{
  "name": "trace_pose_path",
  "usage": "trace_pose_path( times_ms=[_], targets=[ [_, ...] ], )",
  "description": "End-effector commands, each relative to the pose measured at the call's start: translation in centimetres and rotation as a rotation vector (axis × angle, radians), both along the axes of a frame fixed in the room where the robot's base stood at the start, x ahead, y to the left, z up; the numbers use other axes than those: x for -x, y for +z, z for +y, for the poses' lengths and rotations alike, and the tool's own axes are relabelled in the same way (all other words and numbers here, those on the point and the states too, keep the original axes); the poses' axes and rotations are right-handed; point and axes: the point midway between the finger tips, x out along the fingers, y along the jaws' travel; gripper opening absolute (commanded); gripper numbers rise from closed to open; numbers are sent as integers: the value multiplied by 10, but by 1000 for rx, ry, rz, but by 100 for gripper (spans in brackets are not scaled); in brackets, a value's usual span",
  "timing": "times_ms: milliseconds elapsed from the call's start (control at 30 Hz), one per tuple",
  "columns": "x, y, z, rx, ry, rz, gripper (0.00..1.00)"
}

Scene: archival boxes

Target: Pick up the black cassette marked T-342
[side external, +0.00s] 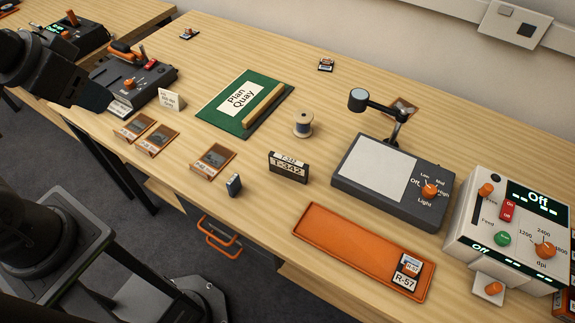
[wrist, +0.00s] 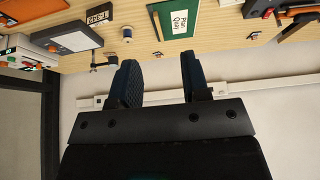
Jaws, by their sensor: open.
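The black cassette marked T-342 (side external: 287,170) stands upright on the wooden table, left of the light box. A smaller white label, seemingly T-337, shows above its front label; I cannot tell whether that belongs to a second cassette behind. In the wrist view the cassette (wrist: 98,17) appears upside down at the top, beyond my fingers. My gripper (wrist: 160,76) is open, with nothing between its fingers. In the side external view, the dark end of my arm is at the upper left, well away from the cassette.
A spool (side external: 303,124), green board (side external: 228,112) and wooden frame (side external: 213,161) lie around. The light box (side external: 430,203) with its lamp and the orange tray (side external: 330,246) are to the right. Bare table surrounds the cassette.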

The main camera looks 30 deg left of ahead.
Motion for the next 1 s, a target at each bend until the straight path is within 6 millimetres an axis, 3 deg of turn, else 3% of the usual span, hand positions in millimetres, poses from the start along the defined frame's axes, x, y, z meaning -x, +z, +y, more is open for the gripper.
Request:
trace_pose_path(
  times_ms=[567, 767, 1000],
  targets=[
    [-5, 3, -2, -10, -23, 12, 46],
    [-43, 19, -17, -92, -197, 111, 46],
    [-112, 21, -58, -234, -501, 268, 46]
  ],
)
